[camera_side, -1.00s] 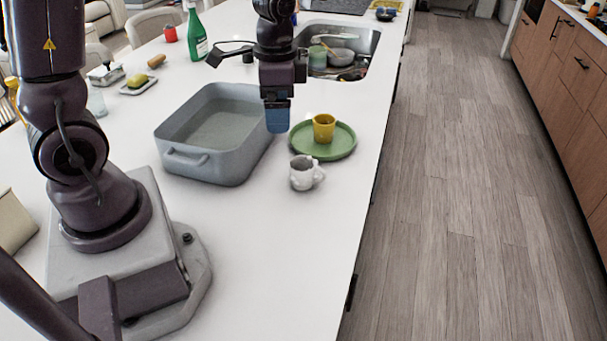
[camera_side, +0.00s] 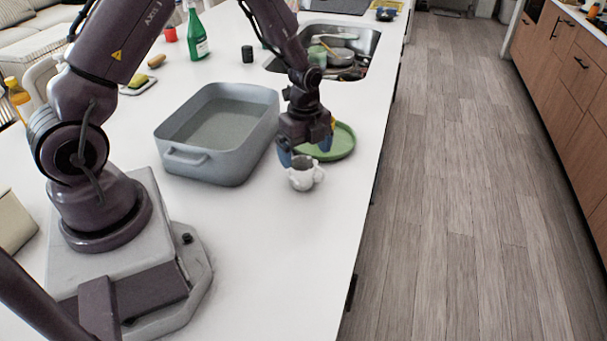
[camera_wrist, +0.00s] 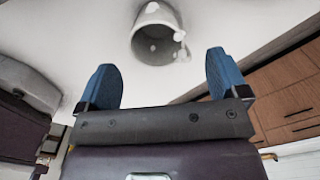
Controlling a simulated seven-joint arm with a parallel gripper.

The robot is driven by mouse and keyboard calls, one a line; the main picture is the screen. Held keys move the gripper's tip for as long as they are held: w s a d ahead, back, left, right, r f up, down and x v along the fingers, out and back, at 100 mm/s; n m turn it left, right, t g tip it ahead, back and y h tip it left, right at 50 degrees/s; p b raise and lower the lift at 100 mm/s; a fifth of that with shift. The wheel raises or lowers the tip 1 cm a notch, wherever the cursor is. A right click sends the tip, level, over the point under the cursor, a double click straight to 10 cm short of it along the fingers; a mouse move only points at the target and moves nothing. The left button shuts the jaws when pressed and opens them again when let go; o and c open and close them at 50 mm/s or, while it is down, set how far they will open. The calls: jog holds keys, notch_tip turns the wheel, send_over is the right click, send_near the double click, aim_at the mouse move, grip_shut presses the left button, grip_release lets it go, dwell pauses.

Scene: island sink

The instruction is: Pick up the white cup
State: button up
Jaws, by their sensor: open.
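The white cup (camera_side: 304,174) stands upright on the white counter in the side view, in front of the green plate. In the wrist view the cup (camera_wrist: 157,36) shows its open mouth and grey inside, with small knobs on its right side. My gripper (camera_side: 306,156) is just above and behind the cup, pointing down. Its two blue fingers (camera_wrist: 164,80) are spread wide with nothing between them, and the cup lies beyond the fingertips. I cannot tell from the side view whether a finger touches the cup.
The green plate (camera_side: 342,147) is right behind the cup; my gripper hides most of the yellow cup on it. A grey-blue basin (camera_side: 205,170) stands to the left. The counter's right edge is close by. The counter (camera_side: 270,260) in front is clear.

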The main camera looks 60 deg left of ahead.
aim_at(303, 172)
jog(key=shift+s+a+f, duration=0.1)
jog(key=shift+f, duration=1.45)
jog(key=shift+s+a+f, duration=0.1)
jog(key=shift+f, duration=1.45)
jog(key=shift+c, duration=0.3)
jog(key=c, duration=1)
